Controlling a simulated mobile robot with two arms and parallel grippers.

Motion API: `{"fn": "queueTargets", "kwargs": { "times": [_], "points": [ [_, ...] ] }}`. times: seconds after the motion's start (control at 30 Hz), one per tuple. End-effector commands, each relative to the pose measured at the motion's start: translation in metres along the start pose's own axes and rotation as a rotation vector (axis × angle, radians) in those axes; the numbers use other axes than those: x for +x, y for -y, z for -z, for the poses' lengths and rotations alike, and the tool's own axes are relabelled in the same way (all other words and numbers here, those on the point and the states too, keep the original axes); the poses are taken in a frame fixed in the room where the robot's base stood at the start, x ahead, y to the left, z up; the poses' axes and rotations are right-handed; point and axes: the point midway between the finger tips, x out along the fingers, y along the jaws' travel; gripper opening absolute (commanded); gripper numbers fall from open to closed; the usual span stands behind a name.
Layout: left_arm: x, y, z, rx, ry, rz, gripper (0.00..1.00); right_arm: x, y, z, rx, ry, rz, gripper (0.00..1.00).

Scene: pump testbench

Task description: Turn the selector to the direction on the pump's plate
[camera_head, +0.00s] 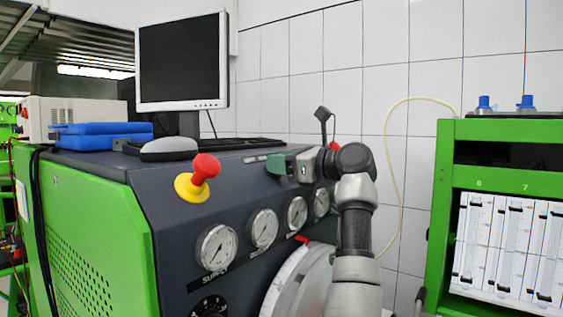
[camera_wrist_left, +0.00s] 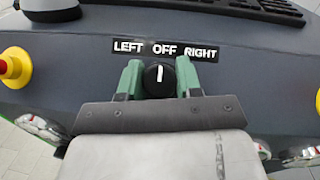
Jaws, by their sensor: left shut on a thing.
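The selector (camera_wrist_left: 155,82) is a round black knob with a white mark, set in the dark panel under a "LEFT OFF RIGHT" label (camera_wrist_left: 165,49). Its white mark points up, towards OFF. My left gripper (camera_wrist_left: 158,76) has its green fingers on both sides of the knob, shut on it. In the head view my left gripper (camera_head: 274,163) is at the top of the console's sloped panel, and its fingers hide the selector there. I cannot make out the pump's plate or a direction on it in either view. My right gripper is in neither view.
A red and yellow emergency button (camera_head: 201,174) stands out left of the gripper. Gauges (camera_head: 217,247) line the panel below. A green rack (camera_head: 505,178) stands at the right.

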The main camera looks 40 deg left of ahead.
Motion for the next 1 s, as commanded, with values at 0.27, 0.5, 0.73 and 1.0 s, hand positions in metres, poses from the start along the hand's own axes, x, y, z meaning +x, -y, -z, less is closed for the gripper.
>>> {"fn": "queueTargets", "kwargs": {
  "times": [0.27, 0.5, 0.73, 1.0],
  "points": [
    [0.000, 0.001, -0.004, -0.072, 0.004, -0.073, 0.11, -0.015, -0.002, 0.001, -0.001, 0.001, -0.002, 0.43],
    [0.000, 0.002, -0.007, -0.204, 0.008, -0.207, 0.11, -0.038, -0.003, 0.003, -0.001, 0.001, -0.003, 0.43],
    [0.000, 0.002, -0.007, -0.343, 0.009, -0.346, 0.11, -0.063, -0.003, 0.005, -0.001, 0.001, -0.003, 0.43],
    [0.000, 0.001, -0.006, -0.472, 0.013, -0.475, 0.11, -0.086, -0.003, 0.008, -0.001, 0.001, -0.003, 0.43]
  ]
}}
